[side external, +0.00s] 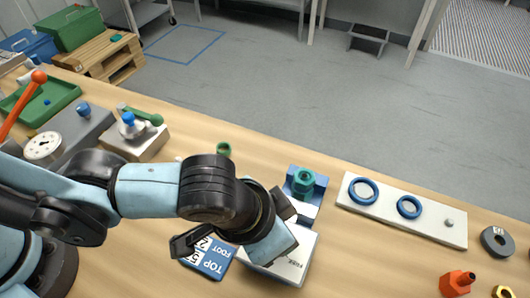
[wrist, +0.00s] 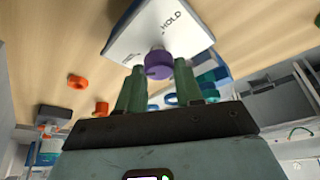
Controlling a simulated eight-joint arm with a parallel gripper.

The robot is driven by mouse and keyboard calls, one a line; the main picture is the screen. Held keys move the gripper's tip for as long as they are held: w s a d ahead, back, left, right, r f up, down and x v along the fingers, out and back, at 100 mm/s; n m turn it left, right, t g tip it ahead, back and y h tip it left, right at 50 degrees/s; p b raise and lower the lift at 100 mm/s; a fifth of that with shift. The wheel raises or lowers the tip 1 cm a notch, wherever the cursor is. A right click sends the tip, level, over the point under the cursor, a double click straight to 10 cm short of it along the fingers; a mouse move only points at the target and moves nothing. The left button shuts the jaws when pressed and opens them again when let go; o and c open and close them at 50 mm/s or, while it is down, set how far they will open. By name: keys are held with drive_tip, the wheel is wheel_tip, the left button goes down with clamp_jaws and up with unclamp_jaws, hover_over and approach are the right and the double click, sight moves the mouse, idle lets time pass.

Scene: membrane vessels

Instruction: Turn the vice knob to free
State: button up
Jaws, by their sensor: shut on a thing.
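In the wrist view a purple knob (wrist: 158,64) stands out from a white box (wrist: 165,30) with the word HOLD on its face. My gripper (wrist: 159,72) has its two green fingers on either side of the knob and is shut on it. In the side view the white box (side external: 290,268) shows a partly covered word, seemingly FREE; my wrist hides the knob and fingertips. A blue vice (side external: 318,190) with a teal hexagonal piece (side external: 303,181) in it stands just behind the box. The knob's pointing direction cannot be told.
A blue card (side external: 206,262) lies left of the box. A white plate (side external: 440,232) with two blue rings (side external: 363,190) lies to the right, with an orange hexagonal part (side external: 457,283) nearer the front. A grey block with a green lever (side external: 140,140) stands at the left.

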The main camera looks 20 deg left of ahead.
idle(0.4)
drive_tip(key=o, duration=1)
drive_tip(key=shift+o, duration=0.2)
